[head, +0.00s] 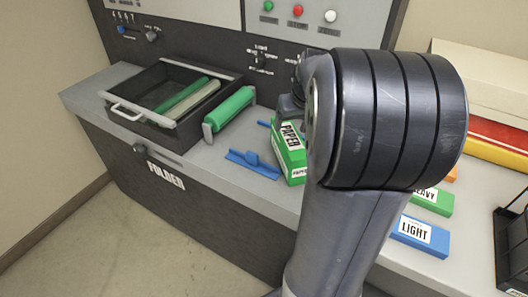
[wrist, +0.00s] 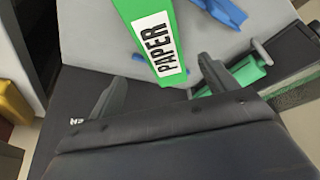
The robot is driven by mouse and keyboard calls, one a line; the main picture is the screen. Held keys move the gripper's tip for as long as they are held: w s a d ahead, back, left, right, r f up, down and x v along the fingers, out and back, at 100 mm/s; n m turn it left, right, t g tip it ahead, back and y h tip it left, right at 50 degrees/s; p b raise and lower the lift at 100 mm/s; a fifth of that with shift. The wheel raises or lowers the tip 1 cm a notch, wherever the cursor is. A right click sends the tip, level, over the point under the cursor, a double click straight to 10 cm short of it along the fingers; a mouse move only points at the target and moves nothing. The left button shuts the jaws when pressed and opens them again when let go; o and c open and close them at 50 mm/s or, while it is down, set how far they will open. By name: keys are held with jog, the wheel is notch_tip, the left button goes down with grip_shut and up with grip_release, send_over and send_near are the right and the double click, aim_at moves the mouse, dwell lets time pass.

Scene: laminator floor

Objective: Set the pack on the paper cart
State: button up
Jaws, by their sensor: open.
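The pack is a green and white box marked PAPER (head: 291,152), standing on the grey counter, partly behind my arm in the head view. In the wrist view the pack (wrist: 152,36) lies between and ahead of the fingers, its labelled face toward the camera. My gripper (wrist: 163,76) is open, with one finger on each side of the pack's near end. I cannot tell whether either finger touches it. In the head view my arm hides most of the gripper. I cannot make out a paper cart in either view.
A blue bracket (head: 251,164) lies left of the pack. A green roller (head: 229,111) and an open dark drawer (head: 125,119) with rollers are farther left. Blue LIGHT (head: 419,235) and green HEAVY (head: 433,201) blocks and a black rack (head: 513,250) are right of my arm.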

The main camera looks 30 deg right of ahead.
aim_at(290, 136)
jog(key=shift+w+a, duration=0.1)
jog(key=x, duration=0.4)
jog(key=shift+w+f, duration=0.1)
jog(key=shift+f, duration=0.2)
jog(key=shift+p+x, duration=0.55)
jog(key=shift+x, duration=2.4)
jog(key=shift+f, duration=0.1)
jog(key=c, duration=1.6)
grip_shut()
notch_tip(290, 136, up, 10)
jog(key=shift+r, duration=0.1)
jog(key=shift+s, duration=0.2)
